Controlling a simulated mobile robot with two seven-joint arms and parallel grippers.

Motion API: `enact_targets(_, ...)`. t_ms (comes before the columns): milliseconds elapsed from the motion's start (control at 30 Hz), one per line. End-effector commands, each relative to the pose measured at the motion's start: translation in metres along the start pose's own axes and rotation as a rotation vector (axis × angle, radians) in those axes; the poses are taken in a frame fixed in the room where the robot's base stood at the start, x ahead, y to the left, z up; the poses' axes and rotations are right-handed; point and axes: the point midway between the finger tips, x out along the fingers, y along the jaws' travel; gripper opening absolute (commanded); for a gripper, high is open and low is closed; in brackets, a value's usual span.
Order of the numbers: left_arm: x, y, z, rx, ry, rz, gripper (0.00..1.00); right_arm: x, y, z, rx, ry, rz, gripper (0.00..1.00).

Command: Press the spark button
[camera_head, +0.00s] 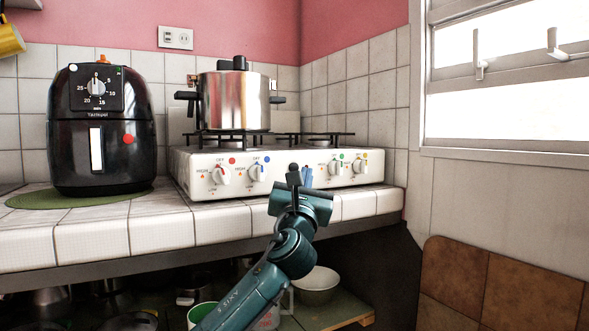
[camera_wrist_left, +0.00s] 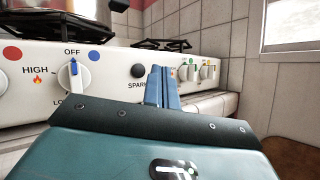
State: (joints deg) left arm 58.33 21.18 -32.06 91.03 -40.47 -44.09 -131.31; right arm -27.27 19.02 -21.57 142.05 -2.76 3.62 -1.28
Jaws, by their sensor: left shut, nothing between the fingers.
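The spark button is a small black round button (camera_wrist_left: 138,70) on the white front panel of the stove, above the printed word SPARK in the left wrist view. In the head view it shows as a small dark spot (camera_head: 293,167) between the knobs, just above my left wrist. My left gripper (camera_head: 307,174) is in front of the panel, its blue fingers shut together and empty. In the left wrist view the fingers (camera_wrist_left: 163,86) point at the panel just right of the button; I see no contact with it. My right gripper is not in view.
The white stove (camera_head: 200,193) has several knobs; one with a blue mark (camera_wrist_left: 74,75) is left of the button. A metal pot (camera_head: 236,102) sits on its grate. A black air fryer (camera_head: 103,150) stands left. Below the tiled counter edge (camera_head: 100,235) are bowls on a shelf.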

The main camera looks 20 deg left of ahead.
Motion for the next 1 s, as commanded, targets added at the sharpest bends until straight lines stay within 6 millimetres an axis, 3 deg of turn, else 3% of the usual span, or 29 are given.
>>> enact_targets(167,0.003,-0.002,0.002,-0.091,0.026,0.038,0.00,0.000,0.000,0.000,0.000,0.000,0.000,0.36)
enact_targets(433,0.004,-0.018,0.014,-0.650,0.129,0.312,0.00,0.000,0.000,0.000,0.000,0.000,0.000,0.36)
enact_targets(700,-0.025,-0.043,0.040,-1.232,0.089,0.672,0.00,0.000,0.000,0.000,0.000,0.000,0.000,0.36)
enact_targets(1000,-0.053,-0.058,0.059,-1.518,-0.017,0.877,0.00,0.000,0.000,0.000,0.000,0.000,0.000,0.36)
